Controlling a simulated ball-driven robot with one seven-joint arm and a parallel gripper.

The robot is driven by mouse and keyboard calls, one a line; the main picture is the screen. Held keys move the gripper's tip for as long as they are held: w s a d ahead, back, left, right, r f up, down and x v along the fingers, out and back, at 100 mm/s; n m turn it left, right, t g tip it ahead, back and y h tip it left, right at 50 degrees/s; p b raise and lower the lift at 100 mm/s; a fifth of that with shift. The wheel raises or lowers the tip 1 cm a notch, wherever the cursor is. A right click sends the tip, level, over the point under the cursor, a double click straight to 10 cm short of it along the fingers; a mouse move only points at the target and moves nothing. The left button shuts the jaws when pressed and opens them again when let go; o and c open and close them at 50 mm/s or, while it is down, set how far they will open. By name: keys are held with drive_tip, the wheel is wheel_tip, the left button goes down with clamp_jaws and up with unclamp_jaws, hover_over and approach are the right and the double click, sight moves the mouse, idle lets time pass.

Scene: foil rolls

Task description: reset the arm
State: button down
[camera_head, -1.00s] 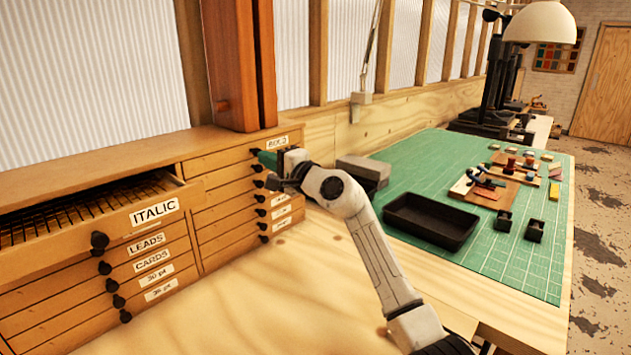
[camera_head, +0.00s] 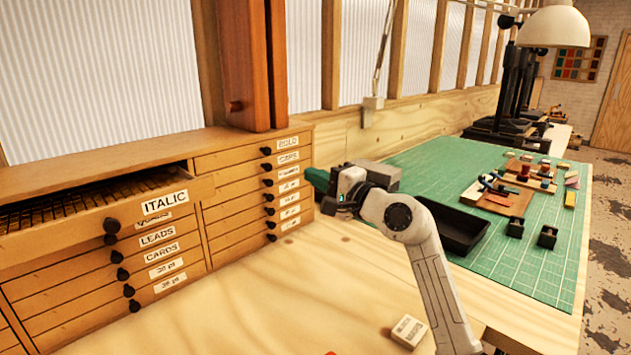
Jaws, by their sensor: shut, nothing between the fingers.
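My arm (camera_head: 415,230) rises from the lower right over the wooden bench. My gripper (camera_head: 325,192) is at its end, pointing left toward the right-hand drawer stack (camera_head: 250,190). The gripper is shut and holds nothing.
The ITALIC drawer (camera_head: 110,205) stands pulled out at left. A small pale labelled block (camera_head: 408,331) lies on the bench beside my arm. A black tray (camera_head: 478,236) sits on the green mat (camera_head: 545,265). A grey block (camera_head: 385,175) is behind my wrist.

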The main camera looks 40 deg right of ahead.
drive_tip(key=shift+s, duration=0.25)
drive_tip(key=shift+r, duration=0.1)
